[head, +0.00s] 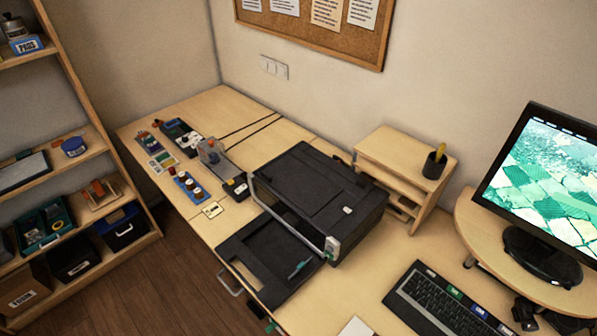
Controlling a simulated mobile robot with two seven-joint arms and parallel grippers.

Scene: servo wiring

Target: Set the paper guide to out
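A black printer (335,180) stands on the wooden desk in the head view. Its black paper tray (245,262) is pulled out toward the front left. A small grey-green piece (299,268) in the tray's right part may be the paper guide; its exact setting is too small to tell. A light grey bar frame (290,228) stands across the printer's front above the tray. Neither of my grippers is in view.
Several small electronic parts, with a blue board (190,186) among them, lie left of the printer. A wooden riser (400,160) stands behind right, a keyboard (440,303) and monitor (545,190) at right. Shelves (75,150) stand left. Bare desk lies between tray and keyboard.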

